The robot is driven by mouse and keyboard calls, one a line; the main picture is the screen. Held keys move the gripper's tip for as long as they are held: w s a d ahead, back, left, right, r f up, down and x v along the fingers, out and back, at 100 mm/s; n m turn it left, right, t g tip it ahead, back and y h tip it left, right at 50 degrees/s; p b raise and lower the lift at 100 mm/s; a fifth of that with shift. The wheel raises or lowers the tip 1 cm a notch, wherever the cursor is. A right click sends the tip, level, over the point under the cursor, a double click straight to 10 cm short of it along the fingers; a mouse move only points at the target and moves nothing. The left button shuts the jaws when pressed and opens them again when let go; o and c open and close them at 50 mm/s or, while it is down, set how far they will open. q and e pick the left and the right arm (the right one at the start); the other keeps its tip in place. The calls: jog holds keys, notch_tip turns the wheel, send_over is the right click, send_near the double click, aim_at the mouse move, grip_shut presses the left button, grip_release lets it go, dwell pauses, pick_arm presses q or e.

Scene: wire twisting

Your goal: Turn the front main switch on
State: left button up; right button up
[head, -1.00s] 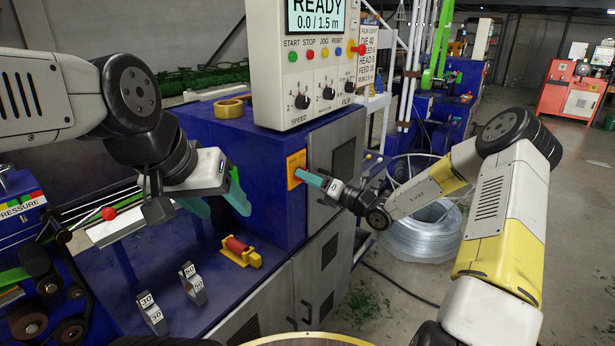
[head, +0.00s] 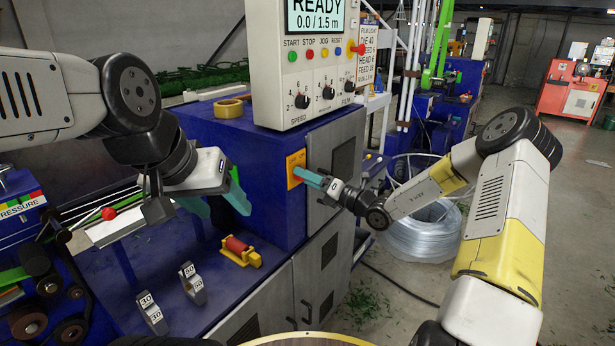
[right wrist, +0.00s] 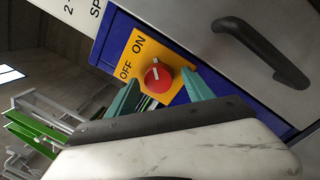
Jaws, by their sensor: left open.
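The main switch is a round red knob (right wrist: 157,76) with a white mark, on a yellow plate (right wrist: 137,60) lettered OFF and ON. The plate also shows in the head view (head: 296,161) on the blue machine's front face. My right gripper (right wrist: 161,77) has one teal finger on each side of the knob, with small gaps visible, so it looks open around it. My left gripper (head: 228,211) is open and empty above the blue bench, left of the switch.
A control box (head: 300,75) with buttons and dials stands above the switch. A grey door with a black handle (right wrist: 250,50) is right beside the plate. A yellow-and-red part (head: 240,250) lies on the bench. A wire coil (head: 425,232) stands on the floor behind my right arm.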

jog(key=v, duration=0.7)
jog(key=shift+s+d, duration=0.25)
jog(key=shift+d, duration=0.05)
jog(key=s+a+r+n+g+h, duration=0.25)
jog(key=s+n+g, duration=0.25)
jog(key=s+n, duration=0.45)
jog(key=s+a+r+n+g+h, duration=0.2)
jog(key=s+a+r+n+g, duration=0.25)
jog(key=s+n, duration=0.45)
jog(key=s+d+r+n+t+h, duration=0.2)
jog(key=s+d+r+n+h, duration=0.2)
jog(key=s+d+n, duration=0.2)
jog(key=s+d+r+n+t+h, duration=0.2)
jog(key=s+d+r+n+h, duration=0.2)
jog(key=d+n, duration=0.5)
jog(key=s+n+h, duration=0.1)
jog(key=s, duration=0.1)
jog(key=shift+s+r, duration=0.15)
jog(key=shift+s, duration=0.25)
jog(key=shift+n+t, duration=0.25)
